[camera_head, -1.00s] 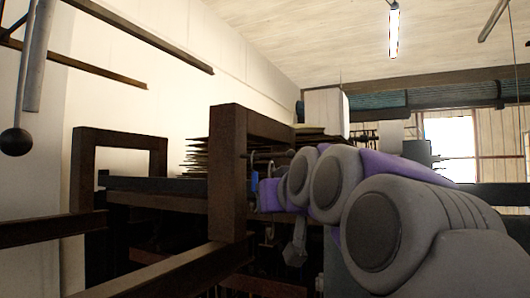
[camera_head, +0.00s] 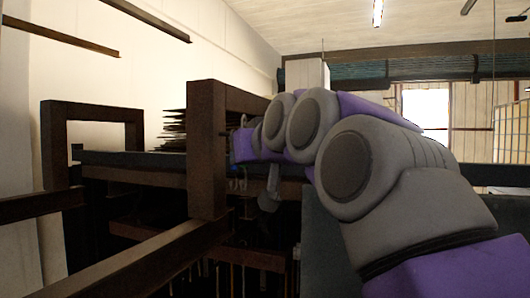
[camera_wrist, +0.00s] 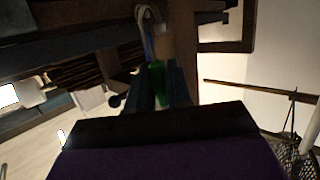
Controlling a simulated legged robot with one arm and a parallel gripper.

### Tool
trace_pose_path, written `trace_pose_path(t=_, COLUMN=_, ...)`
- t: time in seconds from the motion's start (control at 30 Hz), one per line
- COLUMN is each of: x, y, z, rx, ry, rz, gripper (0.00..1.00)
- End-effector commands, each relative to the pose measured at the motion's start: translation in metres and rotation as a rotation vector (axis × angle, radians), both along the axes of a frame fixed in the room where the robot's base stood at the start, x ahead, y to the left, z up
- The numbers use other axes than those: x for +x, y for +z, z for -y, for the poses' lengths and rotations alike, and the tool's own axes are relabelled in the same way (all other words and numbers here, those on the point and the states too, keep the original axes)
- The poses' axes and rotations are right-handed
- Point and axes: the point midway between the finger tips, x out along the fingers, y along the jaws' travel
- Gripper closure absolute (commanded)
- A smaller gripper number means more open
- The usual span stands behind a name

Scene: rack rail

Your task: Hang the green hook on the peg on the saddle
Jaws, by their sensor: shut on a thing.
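In the wrist view, a green piece (camera_wrist: 157,84), which I take as the green hook, sits between the dark fingers of my gripper (camera_wrist: 160,88). The fingers are shut on it. I cannot tell whether the hook touches the peg. In the head view, my purple and grey arm reaches to the right side of a brown upright post (camera_head: 207,150), and the fingers and green hook are hidden. I cannot single out the saddle.
Brown beams (camera_head: 150,262) run across the front left, with a smaller brown frame (camera_head: 92,110) behind. A stack of thin sheets (camera_head: 188,130) lies behind the post. In the wrist view, a pale wall (camera_wrist: 255,75) is at right.

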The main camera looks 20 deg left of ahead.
Motion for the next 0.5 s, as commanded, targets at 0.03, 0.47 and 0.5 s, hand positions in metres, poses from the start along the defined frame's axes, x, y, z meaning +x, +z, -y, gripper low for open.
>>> trace_pose_path(t=0.03, x=0.005, y=0.001, z=0.000, rx=0.001, ry=0.000, rz=-0.001, gripper=1.00)
trace_pose_path(t=0.47, x=0.039, y=0.003, z=-0.001, rx=0.002, ry=0.000, rz=0.001, gripper=1.00)
trace_pose_path(t=0.5, x=0.042, y=0.002, z=-0.002, rx=0.002, ry=0.000, rz=0.001, gripper=1.00)
